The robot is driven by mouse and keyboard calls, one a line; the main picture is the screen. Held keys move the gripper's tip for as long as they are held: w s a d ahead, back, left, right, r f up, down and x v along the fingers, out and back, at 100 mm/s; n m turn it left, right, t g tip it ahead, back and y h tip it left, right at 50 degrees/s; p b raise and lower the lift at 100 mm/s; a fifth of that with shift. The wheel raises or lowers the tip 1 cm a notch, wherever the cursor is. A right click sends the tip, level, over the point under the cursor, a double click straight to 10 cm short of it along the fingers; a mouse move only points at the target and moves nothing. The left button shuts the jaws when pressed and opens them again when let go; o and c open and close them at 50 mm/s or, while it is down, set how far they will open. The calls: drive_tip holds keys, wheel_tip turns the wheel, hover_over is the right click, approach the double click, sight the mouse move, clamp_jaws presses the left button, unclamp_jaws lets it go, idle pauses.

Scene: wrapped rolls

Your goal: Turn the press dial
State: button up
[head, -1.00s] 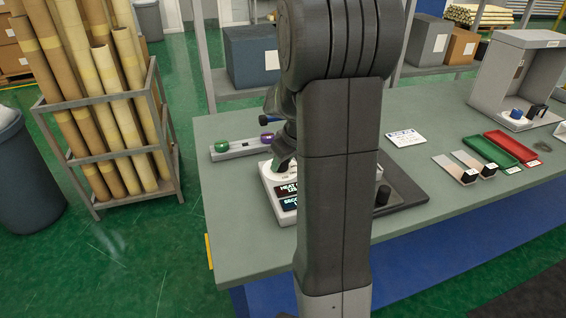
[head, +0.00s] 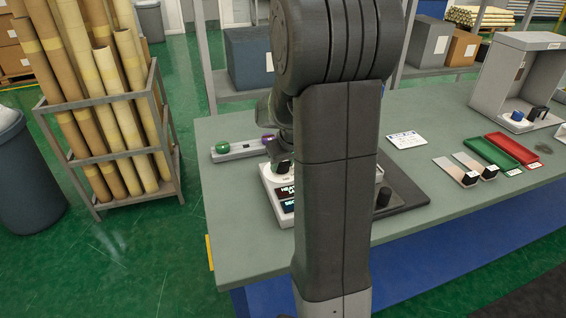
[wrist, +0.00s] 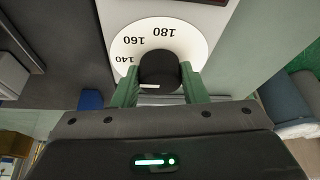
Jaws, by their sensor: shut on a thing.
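The press dial's black knob (wrist: 158,68) sits on a round white scale (wrist: 200,45) marked 140, 160 and 180, upside down in the wrist view. A short pale mark shows on the knob's near side. My gripper (wrist: 160,84) is shut on the knob, with one green finger on each side. In the head view the white press (head: 268,183) stands on the grey-green bench, its display partly covered by my arm. My fingers are hidden in the head view.
A grey bar with a green knob (head: 222,148) and a purple knob lies behind the press. A dark plate with a black handle (head: 383,197) is to its right. A green tray (head: 487,153), a red tray (head: 512,148) and a grey booth (head: 496,82) stand farther right.

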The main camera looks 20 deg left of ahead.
drive_tip(key=o, duration=1)
drive_tip(key=v, duration=1.4)
drive_tip(key=x, duration=1.4)
